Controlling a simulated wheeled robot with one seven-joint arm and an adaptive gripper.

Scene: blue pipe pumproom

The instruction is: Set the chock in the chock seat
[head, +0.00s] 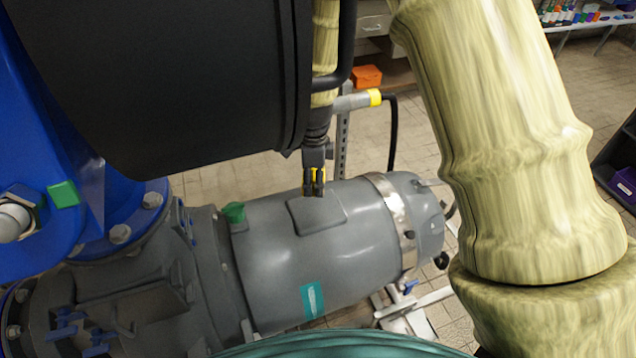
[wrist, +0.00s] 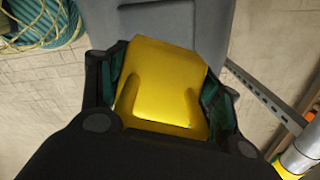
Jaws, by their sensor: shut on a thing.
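The chock (wrist: 160,70) is a yellow wedge-like block. In the wrist view it sits between the two dark fingers of my gripper (wrist: 168,88), which is shut on it. In the head view my gripper (head: 314,182) points down over the grey motor (head: 330,255), near a raised rectangular pad (head: 318,213) on its top. Slivers of yellow show at the fingers there. I cannot tell in the head view whether the chock touches the motor. I cannot make out for certain which part is the chock seat.
A metal stand with a yellow-banded tube (head: 374,97) rises behind the motor. A blue pipe flange (head: 120,233) stands at left. A teal hose coil (wrist: 40,20) lies on the floor. An orange box (head: 366,77) is at the back. A dark rack stands at far right.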

